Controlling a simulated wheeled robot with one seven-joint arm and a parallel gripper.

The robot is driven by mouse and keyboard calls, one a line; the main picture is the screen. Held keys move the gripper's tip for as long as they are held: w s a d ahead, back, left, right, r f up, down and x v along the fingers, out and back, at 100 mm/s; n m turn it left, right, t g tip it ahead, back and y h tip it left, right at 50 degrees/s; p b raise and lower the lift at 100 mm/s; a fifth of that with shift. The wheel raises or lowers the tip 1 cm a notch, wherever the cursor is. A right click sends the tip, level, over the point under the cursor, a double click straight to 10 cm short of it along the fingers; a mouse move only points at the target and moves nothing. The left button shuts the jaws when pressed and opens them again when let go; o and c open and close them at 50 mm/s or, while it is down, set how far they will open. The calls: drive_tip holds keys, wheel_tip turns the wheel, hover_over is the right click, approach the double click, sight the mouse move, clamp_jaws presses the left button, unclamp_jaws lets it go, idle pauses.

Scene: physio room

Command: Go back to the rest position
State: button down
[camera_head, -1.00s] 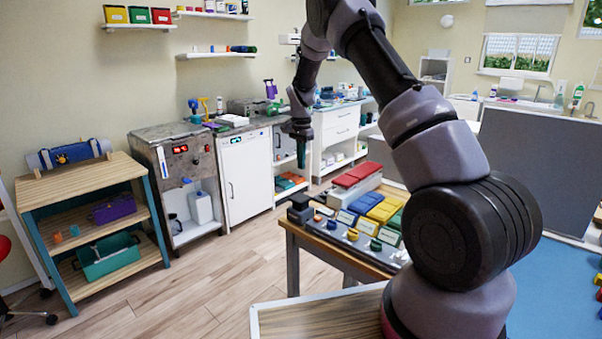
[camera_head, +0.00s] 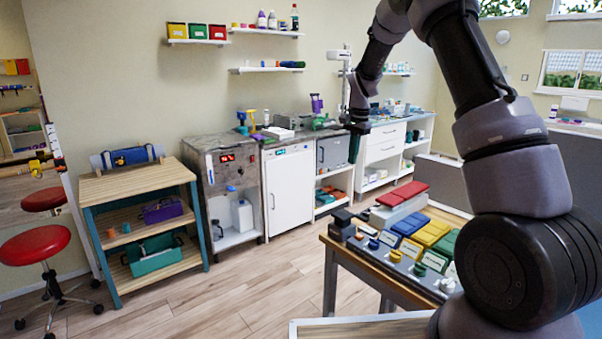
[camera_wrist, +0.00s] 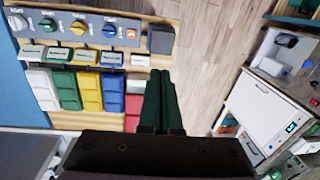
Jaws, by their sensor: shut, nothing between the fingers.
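My gripper (camera_head: 353,158) hangs from my raised arm near the centre of the head view, fingers pointing down. In the picture it lies in front of the counter units by the wall. In the wrist view its dark green fingers (camera_wrist: 161,98) are together with nothing between them. No object is held.
A wooden table (camera_head: 350,262) with a row of coloured blocks and knobs (camera_head: 415,238) stands below and right of my gripper. A wooden shelf unit (camera_head: 140,190) stands left, with red stools (camera_head: 35,244) beside it. The wooden floor (camera_head: 255,270) between is clear.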

drive_tip(key=s+d+r+n+t+y, duration=0.1)
drive_tip(key=s+d+r+n+t, duration=0.2)
drive_tip(key=s+r, duration=1.55)
drive_tip(key=s+r+n+t, duration=0.1)
drive_tip(key=s+n+t, duration=0.2)
drive_tip(key=s, duration=1.5)
drive_tip(key=shift+s+r, duration=0.3)
drive_tip(key=shift+r, duration=0.05)
drive_tip(key=shift+w+d+y, duration=0.1)
drive_tip(key=shift+y, duration=0.2)
